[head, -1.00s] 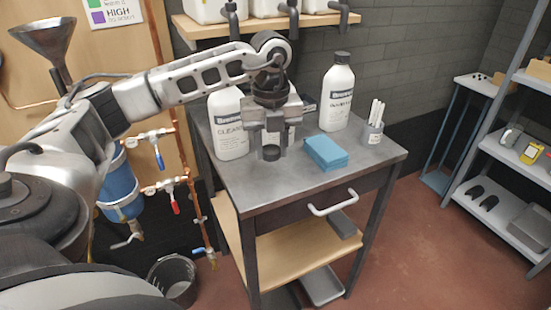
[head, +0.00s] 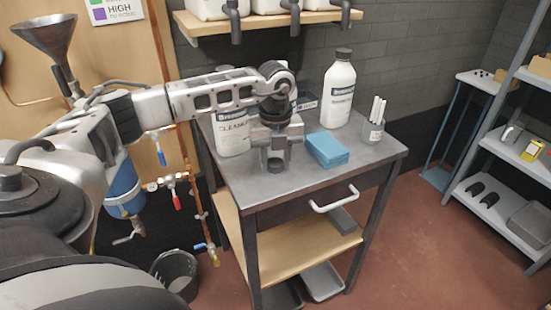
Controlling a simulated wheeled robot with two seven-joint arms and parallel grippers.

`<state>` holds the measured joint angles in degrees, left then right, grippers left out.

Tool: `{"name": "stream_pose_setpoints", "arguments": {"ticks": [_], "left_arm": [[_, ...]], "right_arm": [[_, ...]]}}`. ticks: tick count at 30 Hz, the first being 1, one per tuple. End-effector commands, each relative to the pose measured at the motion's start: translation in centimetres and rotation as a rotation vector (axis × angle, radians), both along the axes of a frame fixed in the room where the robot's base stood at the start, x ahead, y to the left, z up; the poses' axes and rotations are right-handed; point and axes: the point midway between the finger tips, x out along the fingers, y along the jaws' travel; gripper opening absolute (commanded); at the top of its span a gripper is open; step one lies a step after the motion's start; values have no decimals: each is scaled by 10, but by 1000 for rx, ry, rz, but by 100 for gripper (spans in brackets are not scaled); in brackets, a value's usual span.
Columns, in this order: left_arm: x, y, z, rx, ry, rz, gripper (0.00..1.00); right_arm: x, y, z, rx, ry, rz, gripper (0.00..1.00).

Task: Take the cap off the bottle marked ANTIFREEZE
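My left gripper (head: 275,161) points down over the front of the grey table. It appears shut on a black cap (head: 276,167) at its fingertips, with no bottle visible under the cap. A white bottle marked CLEANER (head: 233,139) stands to its left, its top hidden by my arm. Another white bottle (head: 340,95) stands upright at the back right with a black cap on; its lower label is too small to read surely. Part of another label (head: 308,103) shows behind my gripper; what it belongs to is mostly hidden. I cannot read ANTIFREEZE anywhere. My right gripper is not in view.
Blue cloths (head: 327,149) lie close to the right of the gripper, and a cup of white sticks (head: 373,131) stands beyond them. The table front (head: 215,178) is clear. White containers stand on a wooden shelf (head: 262,22) above. A bucket (head: 176,273) is on the floor.

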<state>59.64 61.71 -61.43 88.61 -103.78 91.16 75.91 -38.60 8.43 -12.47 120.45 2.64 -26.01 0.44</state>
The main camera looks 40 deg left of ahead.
Motion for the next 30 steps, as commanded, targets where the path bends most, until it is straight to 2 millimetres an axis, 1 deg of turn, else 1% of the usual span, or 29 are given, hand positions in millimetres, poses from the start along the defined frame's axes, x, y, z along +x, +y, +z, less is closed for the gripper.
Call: {"name": "stream_pose_setpoints", "arguments": {"ticks": [1, 2, 10, 13, 14, 17, 24, 27, 30], "left_arm": [[0, 0, 0, -1, -2, 0, 52], [0, 0, 0, -1, -2, 0, 57], [0, 0, 0, -1, -1, 0, 57], [0, 0, 6, -1, -2, 0, 57], [1, -1, 7, -1, -3, 0, 57], [1, -1, 21, -1, -5, -1, 57], [2, -1, 74, -2, -6, -1, 57], [2, -1, 93, -2, -6, -1, 57], [1, -1, 108, -2, -4, -1, 57]], "right_arm": [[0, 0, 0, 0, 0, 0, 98], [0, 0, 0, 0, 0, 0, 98], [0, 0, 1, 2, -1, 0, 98], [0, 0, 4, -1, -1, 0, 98], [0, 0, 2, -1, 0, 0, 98], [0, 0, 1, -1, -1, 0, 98], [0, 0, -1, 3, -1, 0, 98], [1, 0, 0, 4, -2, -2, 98], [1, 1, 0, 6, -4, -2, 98]]}}
